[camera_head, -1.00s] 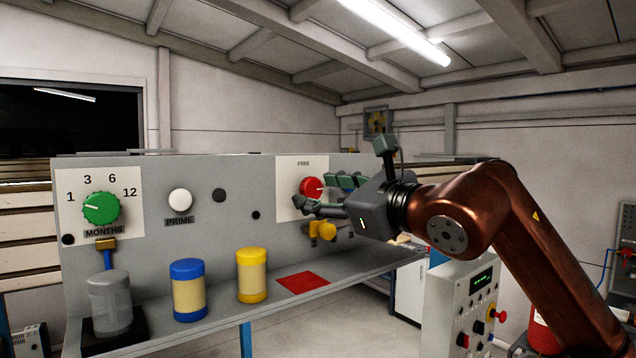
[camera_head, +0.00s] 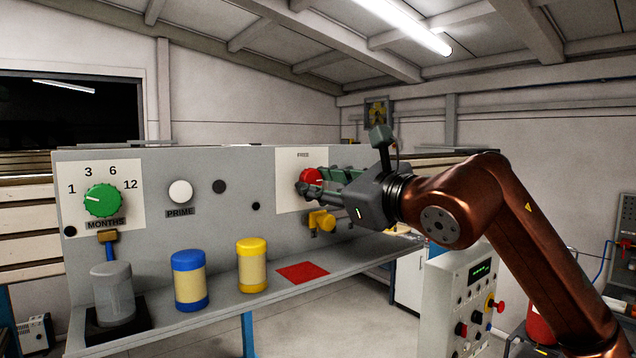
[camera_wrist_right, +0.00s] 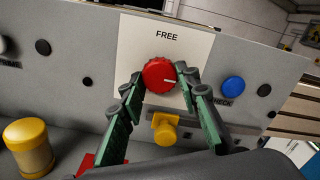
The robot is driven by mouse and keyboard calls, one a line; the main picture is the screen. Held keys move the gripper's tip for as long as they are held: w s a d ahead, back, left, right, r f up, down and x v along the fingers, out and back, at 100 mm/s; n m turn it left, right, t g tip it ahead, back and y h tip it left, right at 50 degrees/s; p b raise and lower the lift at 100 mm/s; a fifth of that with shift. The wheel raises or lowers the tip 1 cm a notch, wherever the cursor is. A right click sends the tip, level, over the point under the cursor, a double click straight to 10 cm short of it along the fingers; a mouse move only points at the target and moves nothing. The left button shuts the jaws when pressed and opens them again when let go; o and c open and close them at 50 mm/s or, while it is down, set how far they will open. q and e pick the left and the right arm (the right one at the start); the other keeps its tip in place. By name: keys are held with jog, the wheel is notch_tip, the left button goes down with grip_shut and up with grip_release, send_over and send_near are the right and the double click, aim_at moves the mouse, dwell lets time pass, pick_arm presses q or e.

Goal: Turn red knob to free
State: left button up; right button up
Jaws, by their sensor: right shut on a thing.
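The red knob (camera_head: 309,176) sits on a white plate (camera_head: 287,196) marked FREE at its top. It also shows in the right wrist view (camera_wrist_right: 158,76), where its white pointer line points right, while the FREE label (camera_wrist_right: 167,36) is above it. My right gripper (camera_head: 313,181) is shut on the red knob, one finger on each side of it, as the right wrist view shows too (camera_wrist_right: 160,77). The finger partly covers the knob in the head view. My left gripper is in neither view.
A yellow tap-like part (camera_head: 321,221) sticks out just below the knob. A blue button (camera_wrist_right: 232,89) is right of the plate. A yellow jar (camera_head: 252,265), a blue-lidded jar (camera_head: 190,281) and a red square (camera_head: 303,272) are on the shelf. The green MONTHS dial (camera_head: 103,200) is far left.

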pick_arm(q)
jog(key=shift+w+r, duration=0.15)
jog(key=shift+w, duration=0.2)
pick_arm(e)
jog(key=shift+n, duration=0.3)
jog(key=shift+r+n+p, duration=0.1)
jog(key=shift+n+p, duration=0.2)
jog(key=shift+n, duration=0.2)
jog(key=n+p, duration=0.2)
jog(key=n, duration=0.5)
jog(key=n+p, duration=0.2)
jog(key=n, duration=0.3)
jog(key=n+p, duration=0.1)
jog(key=n, duration=0.2)
jog(key=shift+n+p, duration=0.3)
jog(key=shift+p, duration=0.05)
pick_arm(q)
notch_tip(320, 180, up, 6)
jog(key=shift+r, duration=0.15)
pick_arm(e)
jog(key=shift+n, duration=0.3)
jog(key=shift+a+f, duration=0.1)
jog(key=shift+f, duration=0.15)
jog(key=o, duration=1.1)
jog(key=shift+s+r, duration=0.15)
jog(key=shift+o, duration=0.2)
